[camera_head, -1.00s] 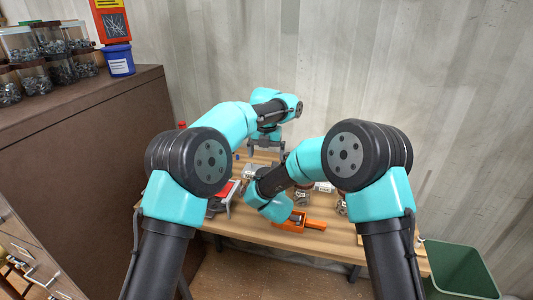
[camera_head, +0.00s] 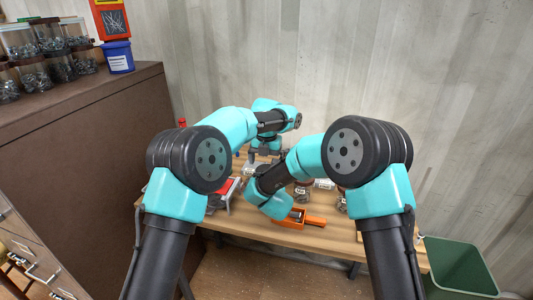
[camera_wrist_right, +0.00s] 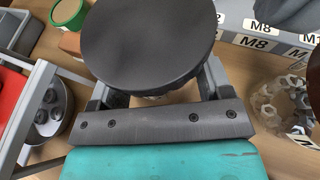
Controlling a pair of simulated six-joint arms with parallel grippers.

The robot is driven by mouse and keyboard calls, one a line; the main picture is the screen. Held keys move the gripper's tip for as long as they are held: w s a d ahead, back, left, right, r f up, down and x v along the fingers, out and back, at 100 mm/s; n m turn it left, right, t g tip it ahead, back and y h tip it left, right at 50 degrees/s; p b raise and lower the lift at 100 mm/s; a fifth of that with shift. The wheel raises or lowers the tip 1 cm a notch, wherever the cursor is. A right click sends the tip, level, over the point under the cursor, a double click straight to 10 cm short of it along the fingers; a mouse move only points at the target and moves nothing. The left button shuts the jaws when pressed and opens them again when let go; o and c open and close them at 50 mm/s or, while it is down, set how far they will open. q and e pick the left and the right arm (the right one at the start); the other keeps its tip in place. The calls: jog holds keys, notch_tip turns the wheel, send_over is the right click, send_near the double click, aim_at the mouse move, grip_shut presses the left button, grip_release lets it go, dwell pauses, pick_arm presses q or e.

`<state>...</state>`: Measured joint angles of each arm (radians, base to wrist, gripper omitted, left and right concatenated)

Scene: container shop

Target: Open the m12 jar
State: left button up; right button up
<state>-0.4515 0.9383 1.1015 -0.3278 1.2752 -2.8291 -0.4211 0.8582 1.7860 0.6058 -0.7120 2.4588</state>
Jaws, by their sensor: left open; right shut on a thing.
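In the right wrist view, my right gripper (camera_wrist_right: 157,88) is shut around a jar with a broad, dark round lid (camera_wrist_right: 148,40). The lid fills the space above the fingers and hides nearly all of the jar's body. No size label shows on this jar. In the head view, my right arm's own links hide its fingertips and most of the held jar. My left gripper (camera_head: 264,151) is open over the back of the table, pointing down, close to the place where the right hand works. Its fingers look empty.
Another jar of nuts (camera_wrist_right: 275,103) stands right of the held one. Labelled bins (camera_wrist_right: 262,42) line the back. A green bin (camera_head: 462,246) stands at right.

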pick_arm(q)
jog(key=shift+f, duration=1.85)
jog(key=shift+c, duration=0.3)
jog(key=c, duration=0.7)
jog(key=o, duration=0.8)
jog(key=shift+c, duration=0.2)
jog(key=shift+r, duration=0.15)
jog(key=shift+r, duration=2.15)
